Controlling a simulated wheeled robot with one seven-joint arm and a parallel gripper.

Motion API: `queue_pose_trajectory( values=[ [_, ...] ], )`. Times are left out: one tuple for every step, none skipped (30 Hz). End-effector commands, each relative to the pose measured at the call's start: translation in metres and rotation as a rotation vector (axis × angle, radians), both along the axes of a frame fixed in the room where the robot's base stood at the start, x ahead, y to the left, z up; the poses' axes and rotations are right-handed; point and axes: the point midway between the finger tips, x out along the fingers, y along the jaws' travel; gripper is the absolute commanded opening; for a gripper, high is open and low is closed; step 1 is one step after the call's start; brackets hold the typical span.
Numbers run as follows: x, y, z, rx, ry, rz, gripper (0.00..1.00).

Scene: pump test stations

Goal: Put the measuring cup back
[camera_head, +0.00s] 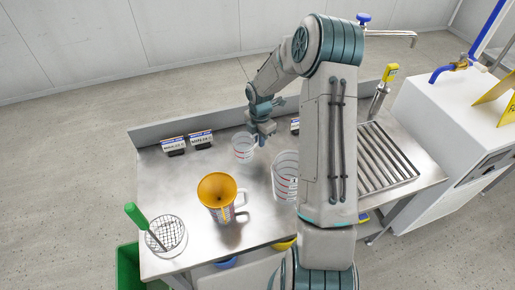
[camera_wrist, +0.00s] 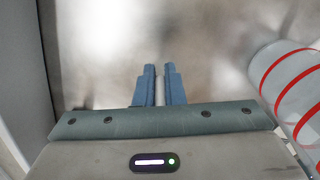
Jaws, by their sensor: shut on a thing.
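A small clear measuring cup (camera_head: 243,149) with red marks is upright near the back of the steel bench. My gripper (camera_head: 264,140) is at its right side, by its handle. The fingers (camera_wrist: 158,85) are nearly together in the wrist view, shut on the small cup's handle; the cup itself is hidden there. I cannot tell whether its base touches the bench. A larger clear measuring cup (camera_head: 284,176) with red lines stands to the front right, partly behind my arm. It also shows at the right of the wrist view (camera_wrist: 290,85).
A patterned jug with an orange funnel (camera_head: 217,188) stands at the front middle. A wire basket (camera_head: 166,236) with a green-handled tool is at the front left. Label holders (camera_head: 201,140) line the back edge. A grooved drain area (camera_head: 385,160) lies right. Bench left of the cup is clear.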

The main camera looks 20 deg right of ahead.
Motion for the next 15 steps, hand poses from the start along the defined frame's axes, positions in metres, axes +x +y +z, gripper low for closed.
queue_pose_trajectory(
  values=[
    [0.0,0.0,-0.003,0.0,0.0,0.0,0.0],
    [0.0,0.0,-0.005,0.0,0.0,0.0,0.0],
    [0.0,0.0,-0.008,0.0,-0.001,0.0,0.0],
    [0.0,0.0,-0.011,0.001,0.0,0.0,0.0],
    [0.0,0.0,-0.014,0.001,0.001,0.0,0.0],
    [-0.001,0.0,-0.019,0.0,0.002,0.0,0.0],
    [0.0,0.0,-0.023,0.001,0.001,0.0,0.0],
    [0.0,0.0,-0.028,0.0,0.002,0.0,0.0],
    [0.0,0.001,-0.034,0.0,0.002,0.001,0.0],
    [0.0,0.001,-0.037,0.001,0.001,0.001,0.0],
    [0.0,0.001,-0.04,0.0,0.0,0.001,0.0],
    [0.0,0.0,-0.042,0.0,-0.001,0.0,0.0],
    [0.0,0.0,-0.042,-0.001,-0.001,0.0,0.0],
    [0.0,0.0,-0.042,0.0,-0.002,-0.001,0.0],
    [0.0,0.0,-0.042,0.0,-0.002,-0.001,0.0]
  ],
)
